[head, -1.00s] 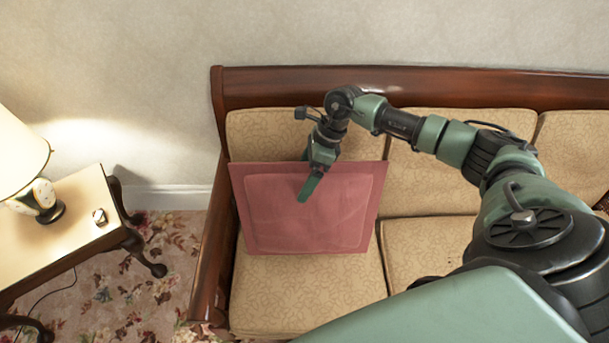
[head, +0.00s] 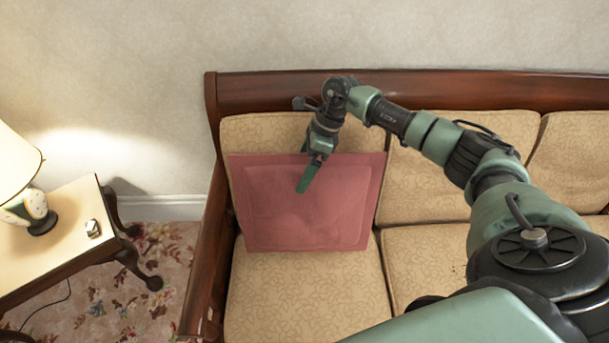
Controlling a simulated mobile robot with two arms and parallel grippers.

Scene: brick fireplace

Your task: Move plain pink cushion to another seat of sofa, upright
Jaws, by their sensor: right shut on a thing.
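The plain pink cushion (head: 320,215) stands on the leftmost seat of the sofa (head: 290,300), leaning back toward that seat's backrest, its broad face toward me. My right gripper (head: 307,178) is at the cushion's top edge, shut on it, with one green finger in front of the face. The other finger is hidden behind the cushion. My left gripper is not in view.
The wooden arm (head: 208,265) of the sofa is close at the cushion's left. The middle seat (head: 425,260) is bare where it shows, partly covered by my right arm. A side table (head: 65,225) with a lamp (head: 15,180) stands at the left.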

